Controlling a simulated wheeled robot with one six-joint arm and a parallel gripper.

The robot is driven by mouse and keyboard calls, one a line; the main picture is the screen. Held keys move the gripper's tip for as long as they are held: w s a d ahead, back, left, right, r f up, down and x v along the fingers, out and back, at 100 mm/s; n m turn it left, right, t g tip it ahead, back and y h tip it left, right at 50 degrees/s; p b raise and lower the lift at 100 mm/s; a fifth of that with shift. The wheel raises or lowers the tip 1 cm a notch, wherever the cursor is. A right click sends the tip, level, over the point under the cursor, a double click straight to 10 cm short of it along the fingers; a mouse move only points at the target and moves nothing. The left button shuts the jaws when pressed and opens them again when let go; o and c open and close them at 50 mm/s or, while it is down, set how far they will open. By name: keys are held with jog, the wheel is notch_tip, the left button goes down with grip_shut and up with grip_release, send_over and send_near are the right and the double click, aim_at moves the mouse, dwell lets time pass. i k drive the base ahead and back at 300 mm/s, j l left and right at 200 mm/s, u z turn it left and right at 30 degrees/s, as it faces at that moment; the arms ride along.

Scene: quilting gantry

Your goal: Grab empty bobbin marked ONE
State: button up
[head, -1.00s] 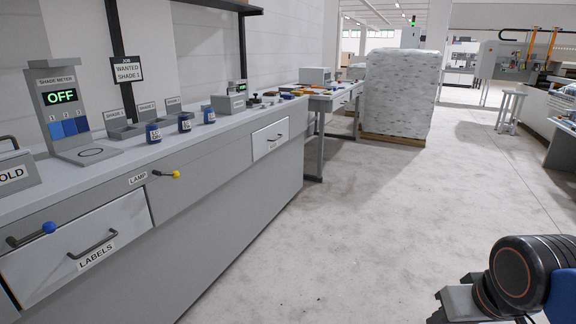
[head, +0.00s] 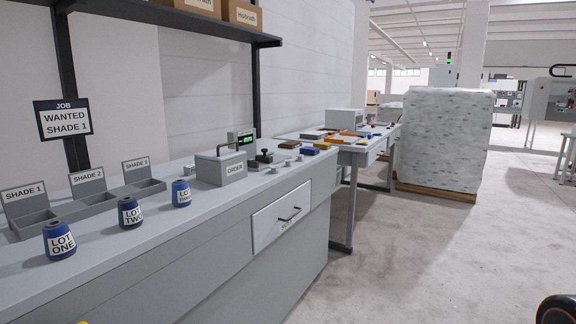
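No bobbin with a readable ONE mark shows. Several small pale spool-like pieces (head: 272,170) stand on the grey counter (head: 225,212), right of the ORDER box (head: 222,166); they are too small to read or to tell if they are empty. A blue cone labelled LOT ONE (head: 60,241) stands at the counter's near left. My gripper is out of view; only a dark piece of my arm shows at the bottom right corner.
Blue cones LOT TWO (head: 131,213) and a third (head: 181,193) stand before shade trays (head: 145,186). A further table (head: 352,149) holds coloured items. A wrapped pallet load (head: 443,140) stands beyond. The floor at right is clear.

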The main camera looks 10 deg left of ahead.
aim_at(274, 168)
jog(key=i+z, duration=0.15)
jog(key=i, duration=1.5)
jog(key=i+j+u, duration=0.1)
jog(key=i+u, duration=0.55)
jog(key=u, duration=0.25)
jog(key=i+l+u, duration=0.2)
jog(key=i+u, duration=0.25)
jog(key=k, duration=0.1)
